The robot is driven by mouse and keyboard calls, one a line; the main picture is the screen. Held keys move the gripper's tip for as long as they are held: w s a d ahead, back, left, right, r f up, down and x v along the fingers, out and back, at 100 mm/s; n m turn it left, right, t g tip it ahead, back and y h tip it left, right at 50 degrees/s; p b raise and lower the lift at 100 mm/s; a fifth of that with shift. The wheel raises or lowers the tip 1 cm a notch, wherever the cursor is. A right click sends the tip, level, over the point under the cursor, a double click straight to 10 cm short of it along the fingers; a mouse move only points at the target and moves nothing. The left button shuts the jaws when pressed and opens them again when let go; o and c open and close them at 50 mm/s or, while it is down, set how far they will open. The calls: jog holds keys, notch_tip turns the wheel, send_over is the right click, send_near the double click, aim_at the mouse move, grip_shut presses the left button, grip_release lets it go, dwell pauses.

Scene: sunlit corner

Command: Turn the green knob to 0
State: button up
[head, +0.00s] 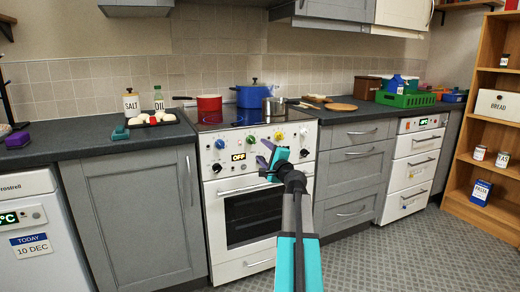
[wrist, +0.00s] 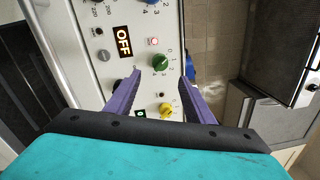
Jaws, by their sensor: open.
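The green knob (head: 251,140) is on the white oven's control panel, just above and right of the OFF display (head: 238,156). In the wrist view the green knob (wrist: 160,62) appears between and slightly beyond my two purple fingertips. Small scale digits are printed beside it; I cannot tell which one it points to. My gripper (head: 267,158) is open and empty in front of the panel, a little below and right of the knob in the head view. In the wrist view my gripper (wrist: 166,68) has its fingers spread on either side of the knob, with no contact visible.
The OFF display (wrist: 123,42) is lit. A red pot (head: 209,103) and a blue pot (head: 254,96) stand on the hob. The oven handle runs below the panel.

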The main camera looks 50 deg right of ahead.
jog(key=shift+p+v, duration=0.3)
jog(key=shift+v, duration=1.65)
jog(key=shift+w, duration=0.1)
